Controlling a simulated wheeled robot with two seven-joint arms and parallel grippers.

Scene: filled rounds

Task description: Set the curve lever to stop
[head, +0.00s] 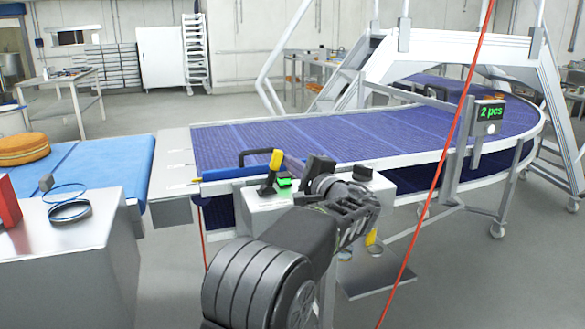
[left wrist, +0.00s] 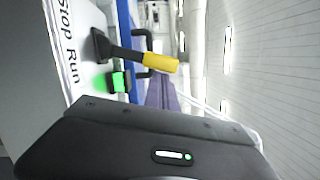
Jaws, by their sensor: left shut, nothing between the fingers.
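The curve lever (head: 276,162) has a yellow grip on a black stem and stands on a pale control box (head: 256,218) beside the curved belt. In the head view it leans a little to the right, toward a green lit button (head: 284,183). In the left wrist view the lever (left wrist: 158,62) leans toward the Run side of the Stop and Run labels (left wrist: 70,42). My left gripper (head: 352,205) is just right of the lever, apart from it, shut and empty. Its fingertips are hard to make out. My right gripper is not in view.
The blue curved conveyor (head: 340,140) runs behind the box. A red cable (head: 437,170) hangs on the right. A counter sign (head: 490,111) reads 2 pcs. A steel cabinet (head: 75,255) and a blue belt (head: 105,165) are at left.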

